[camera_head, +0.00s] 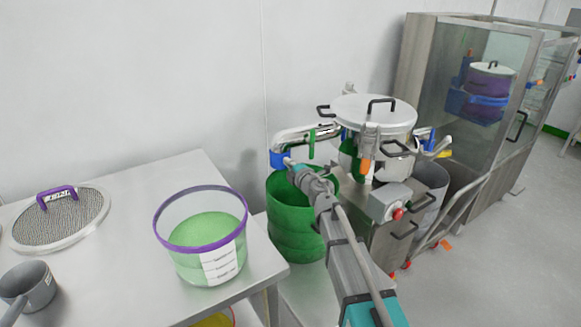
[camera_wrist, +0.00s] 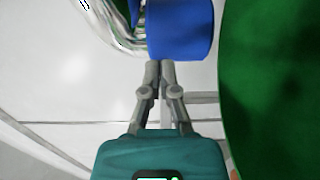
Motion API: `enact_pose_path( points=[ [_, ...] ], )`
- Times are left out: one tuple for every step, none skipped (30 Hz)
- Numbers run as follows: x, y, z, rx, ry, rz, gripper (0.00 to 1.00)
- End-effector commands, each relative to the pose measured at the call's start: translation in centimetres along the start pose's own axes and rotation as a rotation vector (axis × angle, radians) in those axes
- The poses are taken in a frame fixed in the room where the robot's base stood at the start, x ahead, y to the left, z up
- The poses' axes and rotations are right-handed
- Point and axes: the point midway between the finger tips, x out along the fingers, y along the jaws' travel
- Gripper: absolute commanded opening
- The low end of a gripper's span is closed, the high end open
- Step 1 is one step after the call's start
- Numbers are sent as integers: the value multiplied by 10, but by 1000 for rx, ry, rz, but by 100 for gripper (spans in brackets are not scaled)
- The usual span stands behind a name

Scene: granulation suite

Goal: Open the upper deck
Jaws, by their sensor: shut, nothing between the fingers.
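A steel sifter-like machine stands right of centre, with a round silver upper deck (camera_head: 372,112) on top. The deck's lid has a black handle, and more black handles and orange and green clamp parts show around its side. A curved chrome pipe (camera_head: 305,133) runs left from the deck to a blue outlet sleeve (camera_head: 279,159). My gripper (camera_head: 290,163) is shut and empty, close to the blue sleeve. In the wrist view the closed fingertips (camera_wrist: 159,64) lie just below the blue sleeve (camera_wrist: 180,28); I cannot tell whether they touch it.
A green drum (camera_head: 296,225) stands under the sleeve. A steel table (camera_head: 130,225) at left holds a purple-rimmed clear tub (camera_head: 207,264), a mesh sieve (camera_head: 62,228) and a grey scoop (camera_head: 30,287). A glass-walled cabinet (camera_head: 446,100) stands behind right.

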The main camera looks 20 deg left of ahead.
Motion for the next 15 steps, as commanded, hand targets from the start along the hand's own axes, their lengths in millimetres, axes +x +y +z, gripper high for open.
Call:
enact_pose_path(
  points=[
    [12, 0, 1, 0, 1, 0, 0],
    [16, 0, 1, 0, 1, 0, 0],
    [23, 0, 1, 0, 1, 0, 0],
    [27, 0, 1, 0, 1, 0, 0],
    [32, 0, 1, 0, 1, 0, 0],
    [38, 0, 1, 0, 1, 0, 0],
    [43, 0, 1, 0, 1, 0, 0],
    [47, 0, 1, 0, 1, 0, 0],
    [54, 0, 1, 0, 1, 0, 0],
    [58, 0, 1, 0, 1, 0, 0],
    [63, 0, 0, 0, 1, 0, 0],
    [68, 0, 0, 0, 1, 0, 0],
    [72, 0, 0, 0, 1, 0, 0],
    [76, 0, 0, 0, 1, 0, 0],
    [81, 0, 0, 0, 1, 0, 0]
  ],
)
